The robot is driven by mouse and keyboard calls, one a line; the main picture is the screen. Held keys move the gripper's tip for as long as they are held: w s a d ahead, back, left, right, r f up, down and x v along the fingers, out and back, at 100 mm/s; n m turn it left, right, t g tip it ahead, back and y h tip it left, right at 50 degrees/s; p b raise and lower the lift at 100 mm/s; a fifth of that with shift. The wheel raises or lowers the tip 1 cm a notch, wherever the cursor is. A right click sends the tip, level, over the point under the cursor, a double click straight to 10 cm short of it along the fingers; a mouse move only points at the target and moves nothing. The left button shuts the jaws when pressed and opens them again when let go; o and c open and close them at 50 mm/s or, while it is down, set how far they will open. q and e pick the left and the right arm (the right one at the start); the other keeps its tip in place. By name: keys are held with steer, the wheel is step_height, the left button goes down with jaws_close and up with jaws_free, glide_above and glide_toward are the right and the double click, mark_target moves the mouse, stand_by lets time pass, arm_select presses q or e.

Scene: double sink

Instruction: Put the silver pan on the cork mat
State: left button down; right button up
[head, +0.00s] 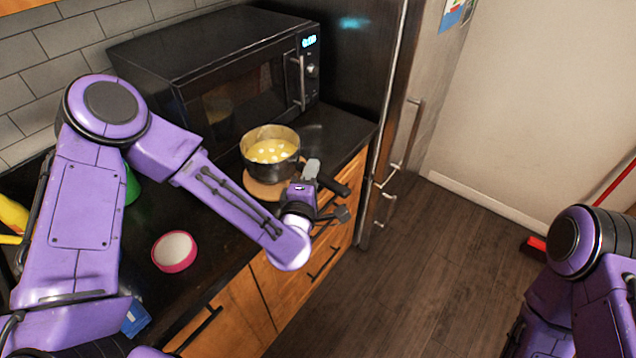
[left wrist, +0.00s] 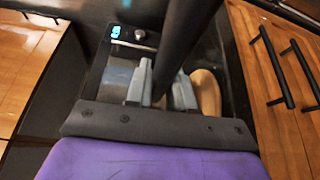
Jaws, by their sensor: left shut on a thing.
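The pan (head: 270,168) has a dark grey metallic side and holds yellow food with pale pieces. It is upright over the round cork mat (head: 262,190), whose near edge shows below it; I cannot tell whether its base rests flat on the mat. My left gripper (head: 311,172) is shut on the pan's dark handle, near the counter's front edge. In the left wrist view the handle (left wrist: 182,40) runs between the fingers (left wrist: 163,92), and a tan piece of the mat (left wrist: 207,97) shows beside them. My right arm is at lower right; its gripper is out of view.
A black microwave (head: 220,75) stands behind the pan, and a tall fridge (head: 375,70) stands to the right. A pink-rimmed bowl (head: 174,252) sits on the dark counter at left. A green object (head: 132,186) is partly hidden by my arm.

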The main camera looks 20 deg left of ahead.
arm_select(q)
steer(key=f, duration=0.1)
steer(key=f+b, duration=0.1)
steer(key=f, duration=0.1)
steer(key=shift+w+f, duration=0.3)
steer(key=c, duration=1)
jaws_free()
steer(key=shift+w, duration=0.1)
steer(key=shift+c, duration=0.2)
steer(key=shift+o, duration=0.3)
steer(key=shift+w+d+f, duration=0.1)
steer(key=shift+d, duration=0.05)
arm_select(e)
step_height(320, 180, down, 5)
steer(key=b, duration=0.2)
arm_select(q)
steer(key=s+r+p, duration=0.1)
steer(key=s+p, duration=0.3)
steer(key=s, duration=0.8)
steer(key=shift+d, duration=0.4)
arm_select(e)
steer(key=shift+w+d+r, duration=0.1)
steer(key=shift+d+r, duration=0.05)
steer(key=shift+r, duration=2.1)
